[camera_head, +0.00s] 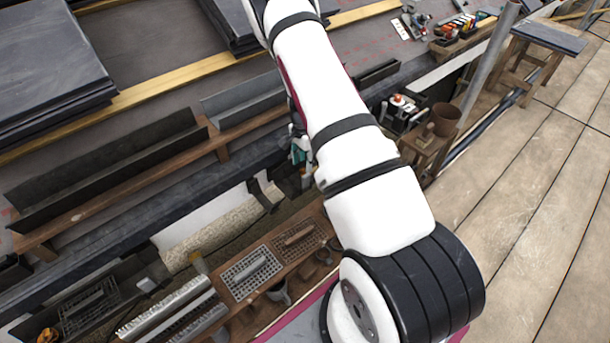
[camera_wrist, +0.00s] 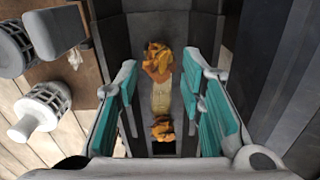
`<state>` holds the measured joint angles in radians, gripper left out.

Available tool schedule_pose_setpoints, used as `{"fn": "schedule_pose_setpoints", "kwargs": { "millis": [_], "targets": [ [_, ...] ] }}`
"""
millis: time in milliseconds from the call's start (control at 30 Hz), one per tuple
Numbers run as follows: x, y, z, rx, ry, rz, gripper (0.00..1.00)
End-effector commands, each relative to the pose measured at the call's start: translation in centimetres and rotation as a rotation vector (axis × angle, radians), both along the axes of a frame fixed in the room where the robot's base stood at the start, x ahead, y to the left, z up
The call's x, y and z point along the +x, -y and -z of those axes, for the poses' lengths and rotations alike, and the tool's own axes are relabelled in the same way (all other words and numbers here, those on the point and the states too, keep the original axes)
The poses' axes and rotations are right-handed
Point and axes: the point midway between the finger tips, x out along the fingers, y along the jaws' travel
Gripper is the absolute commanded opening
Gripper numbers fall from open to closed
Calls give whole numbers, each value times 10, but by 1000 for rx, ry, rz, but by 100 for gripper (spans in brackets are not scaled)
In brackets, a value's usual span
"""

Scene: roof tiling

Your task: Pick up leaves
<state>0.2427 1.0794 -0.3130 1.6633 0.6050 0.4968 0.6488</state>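Two clumps of orange-brown leaves show in the wrist view. One clump (camera_wrist: 158,62) lies farther up the picture, between the ends of my fingers. The other clump (camera_wrist: 162,128) lies lower, nearer the gripper base. Both are inside a dark grey gutter (camera_wrist: 112,35). My gripper (camera_wrist: 160,75) is open, with a teal-padded finger on each side of the leaves and nothing visibly held. In the head view my gripper (camera_head: 301,152) is mostly hidden behind my white arm; only a bit of teal shows. No leaves can be made out under it there.
A pale strip (camera_wrist: 161,97) lies between the clumps. Grey-white basket-like fittings (camera_wrist: 42,108) stand left of the gutter. In the head view, slate stacks (camera_head: 45,65) lie on the roof, gutter pieces (camera_head: 110,165) rest on wood, and wire baskets (camera_head: 250,273) sit below. Planks at right are mostly clear.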

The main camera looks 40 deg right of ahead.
Motion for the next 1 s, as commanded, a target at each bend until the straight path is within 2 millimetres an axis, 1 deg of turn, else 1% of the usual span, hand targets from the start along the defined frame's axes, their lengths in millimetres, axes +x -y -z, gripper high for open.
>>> {"fn": "schedule_pose_setpoints", "kwargs": {
  "millis": [167, 367, 500, 767, 800, 833, 867, 1000],
  "targets": [
    [0, 2, 9, 0, 0, 1, 36],
    [-1, 7, 35, 1, -1, 2, 36],
    [-1, 7, 52, 1, -2, -1, 36],
    [-1, 7, 53, 0, 0, 0, 36],
    [-1, 7, 53, 0, 0, 0, 27],
    [-1, 7, 53, 0, 0, 0, 20],
    [-1, 7, 53, 0, 0, 0, 16],
    [-1, 7, 53, 0, 0, 0, 16]
  ]
}}
